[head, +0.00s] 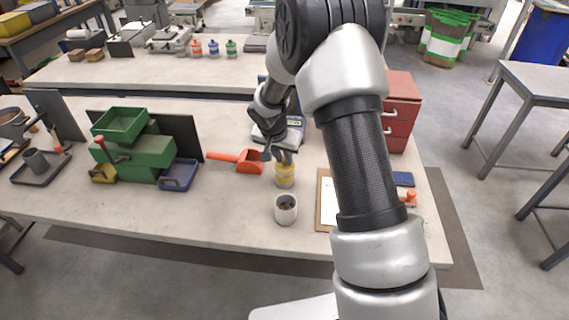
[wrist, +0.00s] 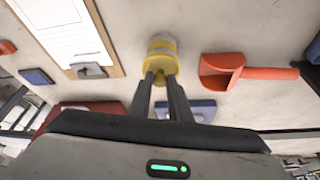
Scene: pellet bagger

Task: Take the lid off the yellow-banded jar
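The yellow-banded jar (head: 285,174) stands upright on the light bench. It also shows in the wrist view (wrist: 162,48), with yellow at its near and far parts and a paler middle. My gripper (head: 279,154) is right above the jar in the head view. In the wrist view its two dark fingers (wrist: 160,78) are a small gap apart, with tips at the near, yellow end of the jar. The lid is partly hidden by the fingers. I cannot tell whether they press on it or only stand around it.
An open grey cup with brown pellets (head: 286,210) stands just in front of the jar. An orange scoop (head: 238,161) lies to the left, a clipboard (head: 327,200) to the right. A scale (head: 290,131) and red drawers (head: 402,112) stand behind. A green machine (head: 133,152) is farther left.

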